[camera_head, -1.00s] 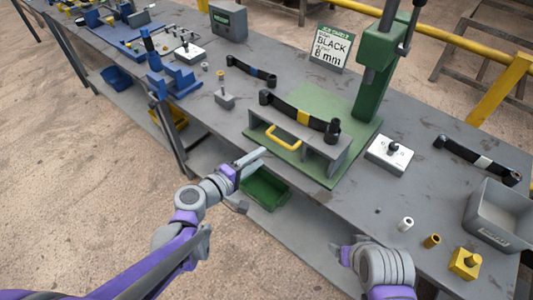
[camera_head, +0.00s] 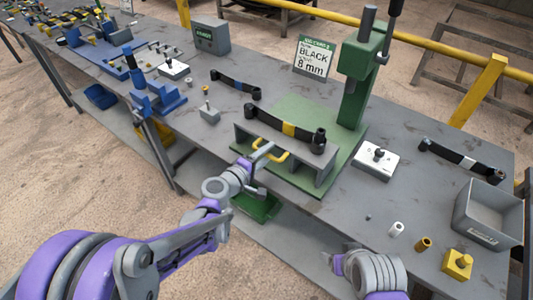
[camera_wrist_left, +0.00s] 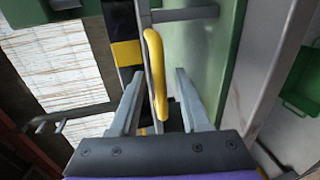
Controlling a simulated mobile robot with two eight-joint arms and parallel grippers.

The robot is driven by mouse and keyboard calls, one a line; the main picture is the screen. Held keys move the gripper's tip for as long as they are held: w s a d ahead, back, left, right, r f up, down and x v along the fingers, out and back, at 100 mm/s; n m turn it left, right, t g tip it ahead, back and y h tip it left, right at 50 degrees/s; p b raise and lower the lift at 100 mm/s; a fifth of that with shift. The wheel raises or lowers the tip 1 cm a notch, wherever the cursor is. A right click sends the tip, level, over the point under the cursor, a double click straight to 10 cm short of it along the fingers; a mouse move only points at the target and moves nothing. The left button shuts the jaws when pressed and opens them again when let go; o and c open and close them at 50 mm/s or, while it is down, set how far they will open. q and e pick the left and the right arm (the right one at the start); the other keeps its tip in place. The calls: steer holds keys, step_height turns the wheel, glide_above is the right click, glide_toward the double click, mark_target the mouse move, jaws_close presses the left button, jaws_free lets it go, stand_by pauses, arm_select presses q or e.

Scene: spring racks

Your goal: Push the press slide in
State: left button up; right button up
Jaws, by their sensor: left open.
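The press slide (camera_head: 245,134) is a grey block with a yellow handle (camera_head: 284,154) on its front, on the green base of the green press (camera_head: 361,75). A black leaf spring with a yellow band (camera_head: 289,129) lies along its top. My left gripper (camera_head: 266,150) is at the handle. In the left wrist view the left gripper (camera_wrist_left: 158,76) is open, with the yellow handle (camera_wrist_left: 155,65) between its two fingers; I cannot tell whether they touch it. My right arm's end (camera_head: 340,262) shows low in the head view, its fingers unclear.
A white button box (camera_head: 375,161) and a grey bin (camera_head: 489,213) stand to the right. Small bushings (camera_head: 396,229) lie near the front edge. A green bin (camera_head: 258,206) is below the table.

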arm_select(q)
jaws_close()
stand_by(1.4)
